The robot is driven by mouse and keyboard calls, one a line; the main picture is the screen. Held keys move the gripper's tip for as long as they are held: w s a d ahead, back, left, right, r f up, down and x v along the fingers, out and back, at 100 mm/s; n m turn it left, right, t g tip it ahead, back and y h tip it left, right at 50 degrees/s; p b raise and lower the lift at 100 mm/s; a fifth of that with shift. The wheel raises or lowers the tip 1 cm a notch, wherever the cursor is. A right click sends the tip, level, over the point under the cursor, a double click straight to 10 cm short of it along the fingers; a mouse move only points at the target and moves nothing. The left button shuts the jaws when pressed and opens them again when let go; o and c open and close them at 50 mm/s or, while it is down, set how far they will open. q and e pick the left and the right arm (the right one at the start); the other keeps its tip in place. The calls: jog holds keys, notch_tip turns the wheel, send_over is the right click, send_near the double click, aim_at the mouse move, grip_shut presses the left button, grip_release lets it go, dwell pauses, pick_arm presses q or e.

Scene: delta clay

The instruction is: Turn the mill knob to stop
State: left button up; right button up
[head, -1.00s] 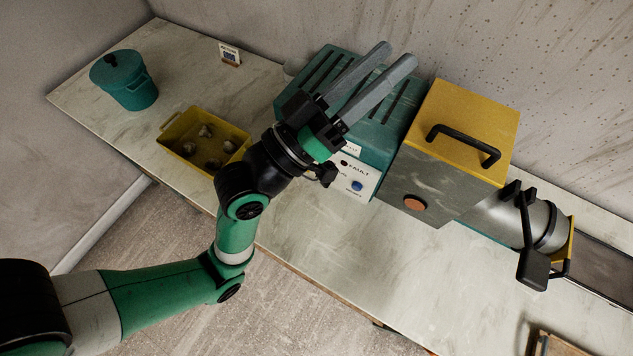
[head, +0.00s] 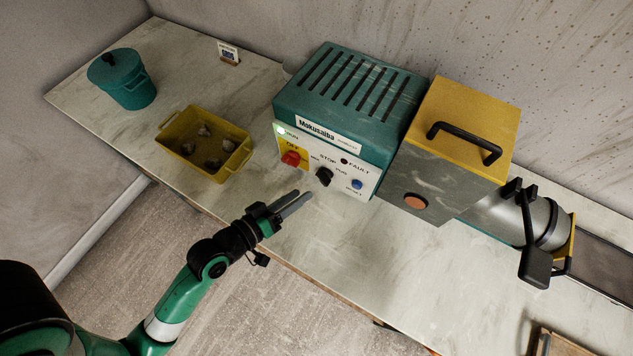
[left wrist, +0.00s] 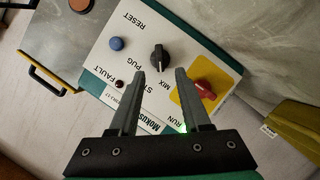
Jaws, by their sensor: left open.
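The teal mill's white control panel carries a black knob (head: 324,176) with MIX, STOP and PUG marked around it. In the left wrist view the knob (left wrist: 159,58) shows just beyond and between my fingertips; I cannot tell surely which mark it points to. My left gripper (head: 304,196) is open and empty, in front of the panel and below left of the knob in the head view. In the left wrist view its two fingers (left wrist: 159,72) partly cover the STOP lettering. The green RUN lamp (head: 281,130) is lit. My right gripper is not in view.
A red switch (head: 291,158) on a yellow plate sits left of the knob, a blue reset button (head: 357,184) right of it. A yellow tray (head: 238,161) with several lumps and a teal lidded pot (head: 128,92) stand left. The counter before the panel is clear.

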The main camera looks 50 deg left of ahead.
aim_at(321, 181)
pick_arm(q)
jog(key=b+x, duration=0.1)
jog(key=x, duration=0.6)
jog(key=shift+w, duration=0.15)
grip_shut()
